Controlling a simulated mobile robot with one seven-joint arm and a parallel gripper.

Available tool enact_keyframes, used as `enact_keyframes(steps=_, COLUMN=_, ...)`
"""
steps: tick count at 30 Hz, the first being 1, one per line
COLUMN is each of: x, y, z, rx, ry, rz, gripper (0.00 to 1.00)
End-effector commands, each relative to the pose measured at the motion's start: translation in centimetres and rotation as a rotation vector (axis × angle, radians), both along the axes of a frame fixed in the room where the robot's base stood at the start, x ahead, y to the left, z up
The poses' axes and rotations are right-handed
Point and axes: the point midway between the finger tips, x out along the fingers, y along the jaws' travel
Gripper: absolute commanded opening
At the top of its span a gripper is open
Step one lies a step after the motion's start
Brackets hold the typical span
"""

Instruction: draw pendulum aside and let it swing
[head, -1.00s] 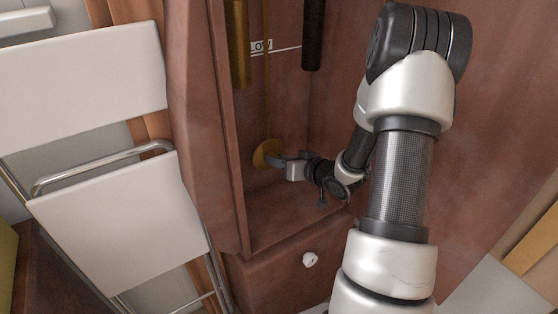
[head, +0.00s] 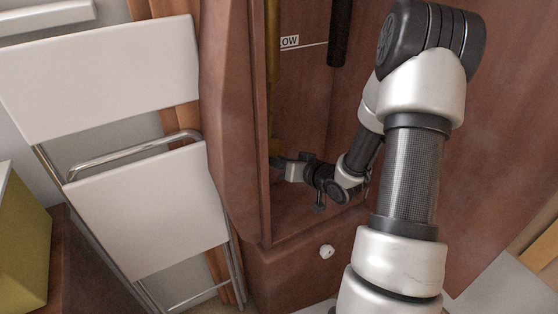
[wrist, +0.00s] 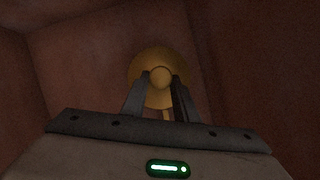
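The pendulum's round brass bob (wrist: 145,62) fills the middle of the wrist view, with a raised centre knob. My gripper (wrist: 161,77) has its two dark fingers on either side of that knob, close against it, and appears shut on it. A short piece of the rod shows between the fingers. In the head view, my gripper (head: 276,161) reaches into the lower left of the tall case. Only a sliver of the bob (head: 274,147) shows there; the case's left front post hides the rest. The pendulum hangs drawn to the left.
The reddish wooden case (head: 230,120) has a front post left of my gripper and a side wall at right. A brass weight (head: 272,40) and a dark cylinder (head: 340,35) hang above. A label (head: 290,42) marks the back. A white folding chair (head: 150,205) stands left. A white knob (head: 327,251) is below.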

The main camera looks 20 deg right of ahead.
Motion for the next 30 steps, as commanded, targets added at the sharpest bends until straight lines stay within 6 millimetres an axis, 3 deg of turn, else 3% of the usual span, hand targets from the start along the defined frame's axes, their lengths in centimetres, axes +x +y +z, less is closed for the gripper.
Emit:
enact_keyframes(steps=1, x=0.0, y=0.0, z=0.0, rx=0.001, ry=0.0, rz=0.0, gripper=0.35)
enact_keyframes(steps=3, x=0.0, y=0.0, z=0.0, rx=0.001, ry=0.0, rz=0.0, gripper=0.45)
enact_keyframes(steps=17, x=-0.8, y=-0.4, z=0.4, rx=-0.001, ry=0.001, rz=0.0, gripper=0.45)
enact_keyframes(steps=30, x=-9.6, y=-3.7, z=4.1, rx=0.0, ry=0.001, rz=-0.005, gripper=0.45)
